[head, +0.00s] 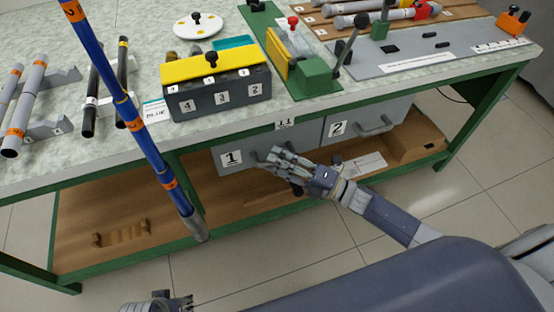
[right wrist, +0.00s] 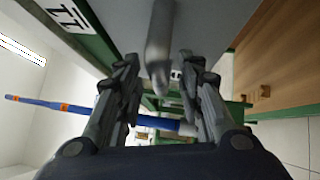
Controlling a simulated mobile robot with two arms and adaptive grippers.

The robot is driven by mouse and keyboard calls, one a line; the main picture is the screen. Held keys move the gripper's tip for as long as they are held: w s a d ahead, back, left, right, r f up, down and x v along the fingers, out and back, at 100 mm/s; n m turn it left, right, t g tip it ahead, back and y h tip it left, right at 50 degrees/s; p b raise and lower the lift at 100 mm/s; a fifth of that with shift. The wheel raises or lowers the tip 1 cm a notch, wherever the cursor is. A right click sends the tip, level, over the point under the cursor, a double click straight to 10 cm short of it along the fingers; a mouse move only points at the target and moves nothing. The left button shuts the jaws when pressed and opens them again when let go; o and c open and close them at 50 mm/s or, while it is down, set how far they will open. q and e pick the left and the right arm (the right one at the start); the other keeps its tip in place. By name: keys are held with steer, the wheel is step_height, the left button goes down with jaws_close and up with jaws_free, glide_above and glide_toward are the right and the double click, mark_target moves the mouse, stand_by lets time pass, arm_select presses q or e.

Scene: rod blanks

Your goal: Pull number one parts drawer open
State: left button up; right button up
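The number one drawer (head: 231,158) is a grey front under the bench top, labelled 1, and looks closed. Its bar handle is mostly hidden by my right gripper in the head view. My right gripper (head: 277,161) is at the right part of this drawer front. In the right wrist view, the grey handle (right wrist: 160,50) shows between the two spread fingers of the gripper (right wrist: 166,75), with gaps on both sides. My left gripper (head: 170,302) is low at the bottom edge of the head view, partly cut off, away from the drawer.
The number two drawer (head: 338,128) is to the right, closed. A blue pole with orange bands (head: 140,130) slants across the front of the bench. A wooden lower shelf (head: 110,210) lies below. A yellow-topped box (head: 215,65), fixtures and rods crowd the bench top.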

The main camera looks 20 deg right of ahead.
steer(key=shift+w+a, duration=0.3)
jaws_close()
steer(key=shift+s, duration=0.1)
